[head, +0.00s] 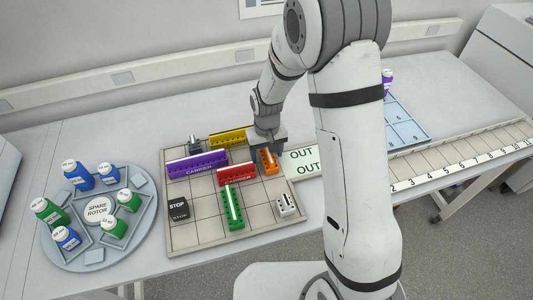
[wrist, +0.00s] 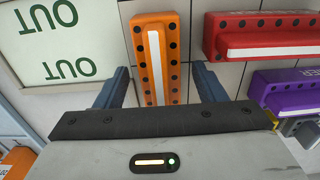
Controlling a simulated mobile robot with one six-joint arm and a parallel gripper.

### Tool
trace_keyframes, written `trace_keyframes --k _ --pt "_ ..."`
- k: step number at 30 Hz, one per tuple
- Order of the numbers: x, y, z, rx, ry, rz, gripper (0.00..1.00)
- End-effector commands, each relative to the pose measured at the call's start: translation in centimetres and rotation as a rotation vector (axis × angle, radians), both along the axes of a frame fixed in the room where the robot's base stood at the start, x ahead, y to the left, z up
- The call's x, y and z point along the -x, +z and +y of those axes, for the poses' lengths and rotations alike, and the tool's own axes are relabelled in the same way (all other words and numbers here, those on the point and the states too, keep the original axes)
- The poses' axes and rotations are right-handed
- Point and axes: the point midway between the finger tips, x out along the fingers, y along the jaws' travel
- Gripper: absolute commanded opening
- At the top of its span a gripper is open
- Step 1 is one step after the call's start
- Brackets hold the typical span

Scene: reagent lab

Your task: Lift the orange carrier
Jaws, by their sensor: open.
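The orange carrier (head: 268,161) lies on the gridded board (head: 183,237), near its right edge beside the OUT plate. In the wrist view the orange carrier (wrist: 158,60) is a long block with dark holes and a white strip along its middle. My gripper (wrist: 160,80) is open, with one blue-grey finger on each side of the carrier and a visible gap on both sides. In the head view my gripper (head: 267,138) is just over the carrier's far end and hides part of it.
A red carrier (head: 236,174) lies close to the left of the orange one. Purple (head: 197,164), yellow (head: 228,138) and green (head: 231,207) carriers share the board. The OUT plate (head: 304,162) adjoins on the right. A round tray (head: 70,252) with bottles stands left.

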Motion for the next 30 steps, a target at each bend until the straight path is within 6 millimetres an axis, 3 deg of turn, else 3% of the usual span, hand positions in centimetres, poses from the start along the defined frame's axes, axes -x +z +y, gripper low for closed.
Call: trace_keyframes --k 8,26,30 --pt "0.01 -0.26 0.02 0.0 0.001 -0.001 0.63" --pt "0.03 -0.22 0.11 0.0 0.002 0.0 0.14" --pt "0.02 -0.2 0.11 0.0 0.002 -0.001 0.12"
